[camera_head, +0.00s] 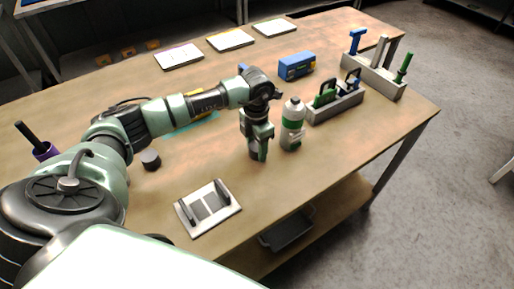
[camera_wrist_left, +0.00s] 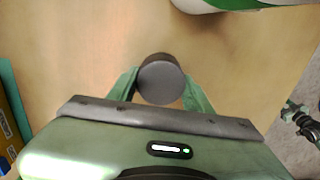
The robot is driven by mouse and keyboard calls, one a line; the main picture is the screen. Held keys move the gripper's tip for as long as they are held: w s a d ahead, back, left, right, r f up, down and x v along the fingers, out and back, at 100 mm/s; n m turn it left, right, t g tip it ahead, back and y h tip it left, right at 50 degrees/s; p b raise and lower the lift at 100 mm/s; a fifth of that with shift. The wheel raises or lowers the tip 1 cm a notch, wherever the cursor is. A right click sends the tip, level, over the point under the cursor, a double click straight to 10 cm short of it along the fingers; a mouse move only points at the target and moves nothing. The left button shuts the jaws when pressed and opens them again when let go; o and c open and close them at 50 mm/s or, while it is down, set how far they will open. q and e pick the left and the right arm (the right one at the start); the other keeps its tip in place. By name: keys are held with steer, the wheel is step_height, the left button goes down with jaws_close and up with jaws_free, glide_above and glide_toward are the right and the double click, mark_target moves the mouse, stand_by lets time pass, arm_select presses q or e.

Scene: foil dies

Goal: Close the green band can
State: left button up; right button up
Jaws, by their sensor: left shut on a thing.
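The green band can (camera_head: 292,125) stands upright on the table, pale grey with a green band. A part of it shows at the top edge of the left wrist view (camera_wrist_left: 215,4). My left gripper (camera_head: 257,153) points down just left of the can, apart from it in the wrist view. It is shut on a dark grey round lid (camera_wrist_left: 160,80), which sits between the fingertips. In the head view the fingers mostly hide this lid. A green and dark part at the right edge of the wrist view looks like my right gripper (camera_wrist_left: 303,120); its fingers are unclear.
A dark round piece (camera_head: 151,160) lies on the table to the left. A grey plate with dark uprights (camera_head: 208,208) lies at the near edge. Tool holders (camera_head: 335,107) and a blue box (camera_head: 297,66) stand behind the can. Bare table lies in front of the can.

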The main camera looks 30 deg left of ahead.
mark_target(256, 146)
arm_select(q)
step_height(256, 146, up, 20)
steer(key=b, duration=0.3)
